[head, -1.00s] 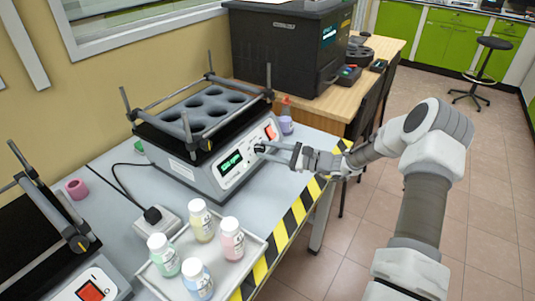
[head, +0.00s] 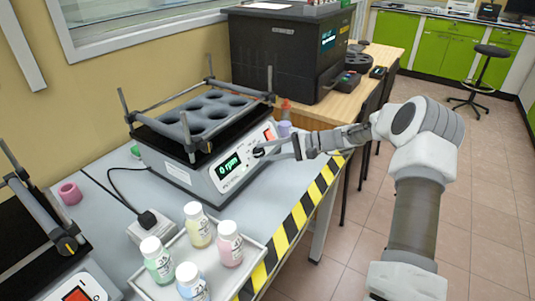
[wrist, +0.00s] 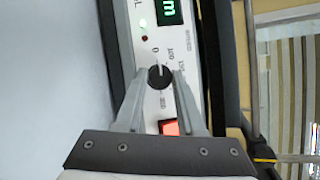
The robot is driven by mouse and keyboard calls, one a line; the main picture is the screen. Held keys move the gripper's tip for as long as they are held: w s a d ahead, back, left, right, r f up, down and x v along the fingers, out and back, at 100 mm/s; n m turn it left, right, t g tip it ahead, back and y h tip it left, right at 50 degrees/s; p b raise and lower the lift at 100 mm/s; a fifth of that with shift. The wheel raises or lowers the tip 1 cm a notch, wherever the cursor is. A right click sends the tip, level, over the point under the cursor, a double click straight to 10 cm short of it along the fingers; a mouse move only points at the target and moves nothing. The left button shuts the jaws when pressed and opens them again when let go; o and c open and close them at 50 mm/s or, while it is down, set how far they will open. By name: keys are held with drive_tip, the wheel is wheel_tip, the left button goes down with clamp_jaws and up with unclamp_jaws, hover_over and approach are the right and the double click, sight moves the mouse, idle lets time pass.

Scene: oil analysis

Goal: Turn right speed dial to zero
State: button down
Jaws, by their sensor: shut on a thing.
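The shaker (head: 205,150) stands on the grey bench with its front panel facing my arm. Its green display (head: 229,165) reads 0 rpm. The black speed dial (wrist: 160,76) shows in the wrist view between my gripper's fingertips, with its pointer mark toward the 0 on the scale. My gripper (head: 270,150) is shut on the dial, one finger on each side; in the head view the fingers partly hide it. A red-orange switch (wrist: 170,127) sits beside the dial on the panel.
A white tray (head: 264,250) with several capped bottles stands in front of the shaker. A power socket block (head: 152,225) is to its left. A second shaker (head: 35,235) is at the far left. A black machine (head: 285,55) stands behind on a wooden table.

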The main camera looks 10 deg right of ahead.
drive_tip(key=shift+n, duration=0.5)
drive_tip(key=c, duration=0.5)
unclamp_jaws()
drive_tip(key=p+v, duration=0.1)
drive_tip(key=v, duration=0.7)
drive_tip(key=p+v, duration=0.2)
drive_tip(key=v, duration=0.7)
drive_tip(key=shift+w+d+r, duration=0.15)
drive_tip(key=shift+d+r, duration=0.1)
drive_tip(key=shift+r, duration=0.05)
drive_tip(key=shift+a, duration=0.1)
